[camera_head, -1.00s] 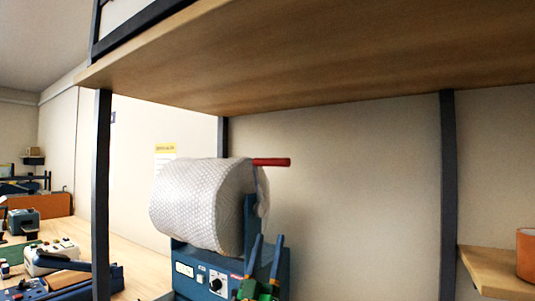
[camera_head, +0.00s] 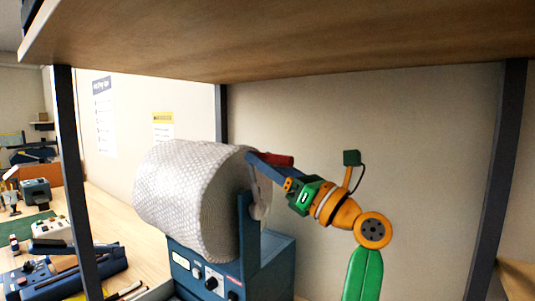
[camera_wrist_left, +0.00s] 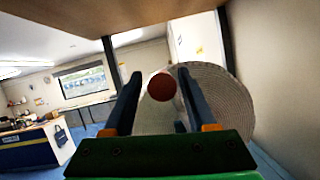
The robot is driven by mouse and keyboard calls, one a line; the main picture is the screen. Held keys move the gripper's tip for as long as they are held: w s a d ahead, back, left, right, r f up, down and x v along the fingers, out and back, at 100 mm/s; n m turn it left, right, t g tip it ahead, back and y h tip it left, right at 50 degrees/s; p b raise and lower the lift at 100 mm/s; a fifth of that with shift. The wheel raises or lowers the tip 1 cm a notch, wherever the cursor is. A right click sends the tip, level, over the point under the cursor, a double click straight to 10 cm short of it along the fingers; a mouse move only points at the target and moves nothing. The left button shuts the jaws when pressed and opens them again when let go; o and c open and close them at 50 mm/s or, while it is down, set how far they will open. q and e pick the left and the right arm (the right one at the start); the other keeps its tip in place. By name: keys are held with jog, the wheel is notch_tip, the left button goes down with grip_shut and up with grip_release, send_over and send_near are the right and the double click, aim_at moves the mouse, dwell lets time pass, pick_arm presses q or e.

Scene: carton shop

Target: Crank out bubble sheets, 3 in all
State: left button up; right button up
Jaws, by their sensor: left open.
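A large roll of bubble wrap (camera_head: 190,200) sits on a blue dispenser machine (camera_head: 262,262) with a dial and switches on its front. The red crank handle (camera_head: 282,160) sticks out at the roll's upper right. My left gripper (camera_head: 262,161) is at this handle, its blue fingers partly in front of it. In the left wrist view the round red handle end (camera_wrist_left: 161,87) shows between the two spread fingers (camera_wrist_left: 160,78), with gaps to both sides. The roll's end (camera_wrist_left: 218,95) is behind the right finger. No separate sheet is visible. My right gripper is out of view.
A wooden shelf (camera_head: 270,40) hangs close above the roll, with dark posts (camera_head: 78,180) at left and right (camera_head: 497,170). A workbench (camera_head: 120,215) at left carries a blue device (camera_head: 75,272) and other tools. A wall stands behind the roll.

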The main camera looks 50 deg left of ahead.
pick_arm(q)
jog(key=shift+s+d, duration=0.15)
jog(key=shift+d, duration=0.05)
jog(key=c, duration=0.4)
jog(key=shift+w, duration=0.2)
grip_shut()
dwell(0.6)
